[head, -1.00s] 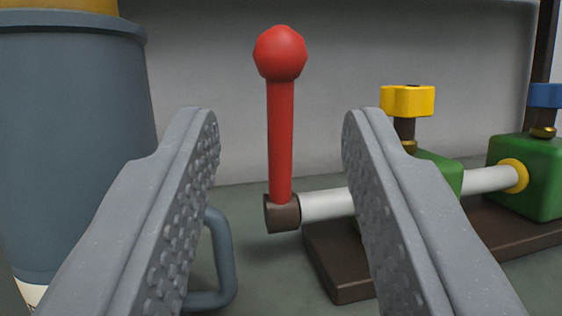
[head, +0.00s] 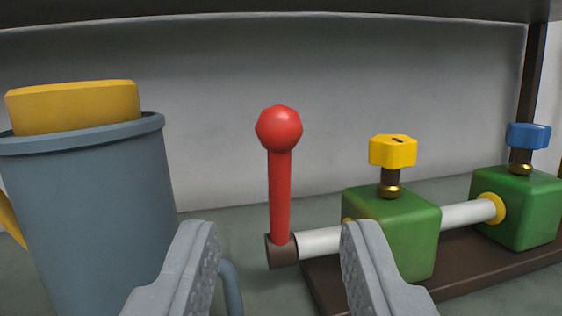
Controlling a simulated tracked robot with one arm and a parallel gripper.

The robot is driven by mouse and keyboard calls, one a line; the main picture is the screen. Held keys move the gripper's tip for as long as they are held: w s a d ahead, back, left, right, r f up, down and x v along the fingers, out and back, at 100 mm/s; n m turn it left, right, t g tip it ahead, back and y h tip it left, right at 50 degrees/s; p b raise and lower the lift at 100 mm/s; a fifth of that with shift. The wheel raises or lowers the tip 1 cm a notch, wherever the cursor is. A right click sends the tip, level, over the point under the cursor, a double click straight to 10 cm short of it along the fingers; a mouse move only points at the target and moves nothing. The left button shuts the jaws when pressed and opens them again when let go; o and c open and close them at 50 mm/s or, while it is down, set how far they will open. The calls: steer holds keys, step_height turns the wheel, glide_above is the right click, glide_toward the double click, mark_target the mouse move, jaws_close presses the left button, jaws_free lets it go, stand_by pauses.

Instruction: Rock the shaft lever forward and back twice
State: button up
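The red shaft lever (head: 280,190) stands upright with a round red knob (head: 279,129) on top. Its foot is a dark brown hub (head: 281,251) on the left end of a silver shaft (head: 320,242). The shaft runs through two green blocks, the nearer (head: 408,235) and the farther (head: 520,205). My gripper (head: 278,232) is open and empty, its two grey fingers spread wide. In the picture the lever rises between and above the fingertips, with no contact visible. The right finger overlaps part of the shaft and base.
A blue-grey mug-like container (head: 90,200) with a yellow piece (head: 75,107) in it stands close on the left. Its handle (head: 231,290) is partly behind my left finger. Yellow (head: 393,151) and blue (head: 528,136) knobs top the green blocks. A grey wall stands behind.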

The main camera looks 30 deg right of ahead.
mark_target(281, 146)
steer(key=shift+g+y, duration=0.6)
steer(key=shift+g, duration=0.2)
steer(key=x, duration=0.4)
steer(key=r+p+x, duration=0.1)
steer(key=x, duration=0.8)
steer(key=shift+d+r+p, duration=0.1)
steer(key=shift+r+p, duration=0.1)
steer(key=shift+p, duration=0.2)
steer(key=shift+w+d+r, duration=0.1)
steer(key=shift+w+d, duration=0.05)
steer(key=shift+w, duration=0.1)
jaws_close()
steer(key=shift+s, duration=0.1)
